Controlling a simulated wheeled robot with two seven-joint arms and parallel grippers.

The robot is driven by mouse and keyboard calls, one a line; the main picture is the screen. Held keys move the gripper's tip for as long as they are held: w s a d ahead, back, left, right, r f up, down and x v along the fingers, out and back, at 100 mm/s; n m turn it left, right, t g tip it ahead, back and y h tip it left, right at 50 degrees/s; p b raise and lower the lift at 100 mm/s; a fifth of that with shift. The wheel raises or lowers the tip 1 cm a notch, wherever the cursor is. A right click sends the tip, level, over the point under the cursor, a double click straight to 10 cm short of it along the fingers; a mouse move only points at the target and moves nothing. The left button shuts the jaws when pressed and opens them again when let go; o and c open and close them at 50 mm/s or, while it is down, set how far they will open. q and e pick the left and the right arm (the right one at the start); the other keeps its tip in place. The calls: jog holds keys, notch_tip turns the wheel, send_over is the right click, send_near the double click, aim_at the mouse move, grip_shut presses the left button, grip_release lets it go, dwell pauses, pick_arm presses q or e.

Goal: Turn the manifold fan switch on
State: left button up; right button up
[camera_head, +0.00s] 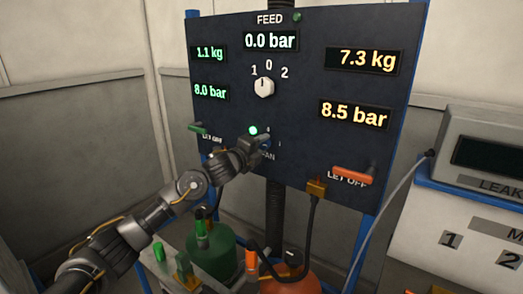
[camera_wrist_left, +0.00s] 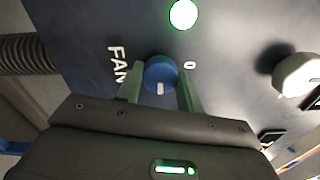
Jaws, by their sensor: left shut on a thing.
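The manifold fan switch is a blue round knob (camera_wrist_left: 160,73) above the FAN label on the dark panel; in the head view it (camera_head: 265,142) is mostly covered by my gripper. My left gripper (camera_head: 258,144) is shut on the knob, with one green finger on each side in the left wrist view (camera_wrist_left: 161,88). The knob's white mark points down in the wrist view, away from the 0, which matches the 1 side on the panel. A round lamp (camera_head: 253,130) beside it glows green. It also glows in the wrist view (camera_wrist_left: 183,14). My right gripper is not in view.
A white FEED knob (camera_head: 264,87) sits above. A green lever (camera_head: 198,127) and an orange lever (camera_head: 352,174) stick out at the panel's lower sides. Green (camera_head: 216,252) and orange (camera_head: 290,279) cylinders and a black hose stand below. A leak tester (camera_head: 484,150) is at right.

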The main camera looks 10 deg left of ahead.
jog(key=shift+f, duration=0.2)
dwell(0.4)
pick_arm(q)
jog(key=o, duration=1)
jog(key=shift+s, duration=0.1)
jog(key=shift+s+a+f, duration=0.1)
jog(key=shift+s+a, duration=0.05)
jog(key=shift+s, duration=0.05)
jog(key=b+v, duration=0.2)
jog(key=v, duration=0.8)
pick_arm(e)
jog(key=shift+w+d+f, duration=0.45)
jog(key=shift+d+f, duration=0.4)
